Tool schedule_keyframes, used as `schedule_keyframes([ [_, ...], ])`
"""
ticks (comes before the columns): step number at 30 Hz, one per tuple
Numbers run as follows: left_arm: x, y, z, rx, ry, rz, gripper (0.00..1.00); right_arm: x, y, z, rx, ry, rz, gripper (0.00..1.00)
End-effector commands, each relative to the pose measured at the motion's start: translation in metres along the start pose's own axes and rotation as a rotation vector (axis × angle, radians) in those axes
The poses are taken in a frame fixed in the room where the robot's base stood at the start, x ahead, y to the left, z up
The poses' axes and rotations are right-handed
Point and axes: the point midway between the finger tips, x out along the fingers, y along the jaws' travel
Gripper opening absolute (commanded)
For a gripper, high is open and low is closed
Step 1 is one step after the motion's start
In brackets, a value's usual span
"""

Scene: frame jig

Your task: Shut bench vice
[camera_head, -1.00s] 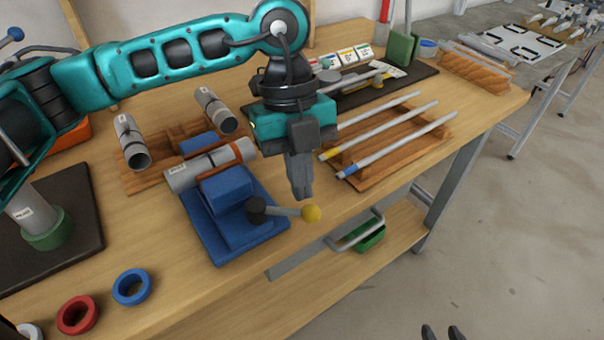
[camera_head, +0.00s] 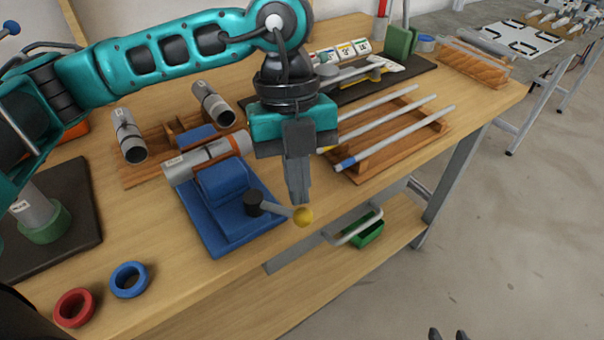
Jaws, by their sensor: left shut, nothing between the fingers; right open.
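The blue bench vice (camera_head: 225,205) stands near the front edge of the wooden workbench. A grey tube (camera_head: 205,157) with an orange-brown band lies along its back. The vice's handle (camera_head: 277,208) points right from a dark hub and ends in a yellow knob (camera_head: 303,216). My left gripper (camera_head: 300,198) is shut and empty, pointing down right at the knob; I cannot tell whether it touches. My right gripper (camera_head: 447,334) shows only as dark fingertips at the bottom edge, over the floor, open.
A wooden rack (camera_head: 390,140) with several rods lies right of the gripper. A red ring (camera_head: 75,307) and a blue ring (camera_head: 129,279) lie at front left.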

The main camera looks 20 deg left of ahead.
Motion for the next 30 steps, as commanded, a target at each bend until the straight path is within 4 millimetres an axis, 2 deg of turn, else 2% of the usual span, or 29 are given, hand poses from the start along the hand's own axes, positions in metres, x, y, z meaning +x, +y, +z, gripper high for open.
schedule_keyframes([
  [1, 0.005, 0.002, -0.004, 0.003, 0.008, 0.006, 0.0, 0.001, -0.001, 0.0, 0.0, 0.002, -0.002, 0.43],
  [12, 0.012, 0.011, -0.017, 0.002, 0.011, 0.011, 0.0, 0.003, -0.004, -0.001, 0.002, 0.009, -0.008, 0.43],
  [30, 0.013, 0.014, -0.022, 0.003, 0.014, 0.011, 0.0, 0.005, -0.003, 0.001, 0.002, 0.004, -0.008, 0.43],
])
